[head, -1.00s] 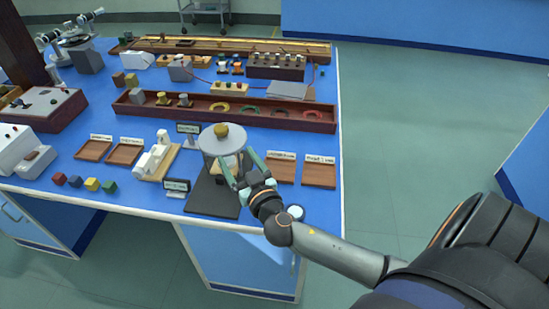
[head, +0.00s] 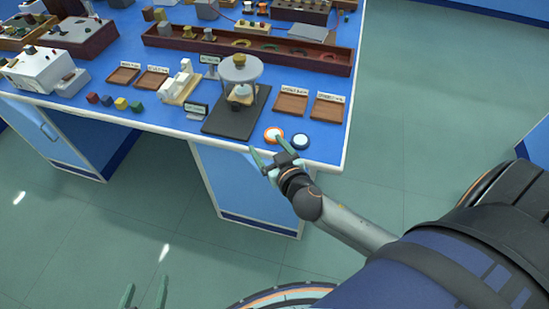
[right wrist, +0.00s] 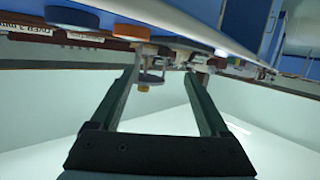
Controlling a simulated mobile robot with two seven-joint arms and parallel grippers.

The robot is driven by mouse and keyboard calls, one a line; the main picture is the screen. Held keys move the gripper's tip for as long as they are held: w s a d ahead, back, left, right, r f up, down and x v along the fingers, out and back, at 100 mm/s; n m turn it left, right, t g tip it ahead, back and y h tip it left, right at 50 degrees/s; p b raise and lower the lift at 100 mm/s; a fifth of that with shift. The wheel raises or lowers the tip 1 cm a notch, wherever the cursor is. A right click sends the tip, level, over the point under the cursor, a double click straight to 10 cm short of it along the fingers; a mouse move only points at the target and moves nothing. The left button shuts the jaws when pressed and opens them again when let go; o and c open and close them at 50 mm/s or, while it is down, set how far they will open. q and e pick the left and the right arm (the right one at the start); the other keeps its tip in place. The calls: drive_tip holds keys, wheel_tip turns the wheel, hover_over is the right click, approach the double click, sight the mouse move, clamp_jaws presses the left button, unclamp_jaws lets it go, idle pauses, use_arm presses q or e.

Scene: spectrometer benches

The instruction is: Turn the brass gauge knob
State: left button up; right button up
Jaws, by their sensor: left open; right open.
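A brass-coloured knob (head: 239,60) sits on top of a round grey plate (head: 241,70), carried on posts above a dark base (head: 229,124) near the bench's front edge. In the right wrist view the scene appears upside down, and the knob (right wrist: 143,88) shows small and distant between the fingers. My right gripper (head: 265,152) is open and empty, at the bench's front edge, in front of and right of the stand, apart from the knob. My left gripper (head: 145,292) is open at the bottom of the head view, far from the bench; only its fingertips show.
A long wooden box (head: 330,62) lies behind. The floor in front is clear.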

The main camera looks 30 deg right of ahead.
drive_tip(key=shift+n+g+y, duration=0.3)
drive_tip(key=shift+g, duration=0.2)
drive_tip(key=shift+s+a+f, duration=0.35)
drive_tip(key=shift+s+f, duration=0.45)
drive_tip(key=shift+s, duration=0.1)
drive_tip(key=shift+s+a+f, duration=0.35)
drive_tip(key=shift+s+f, duration=0.45)
drive_tip(key=shift+s, duration=0.05)
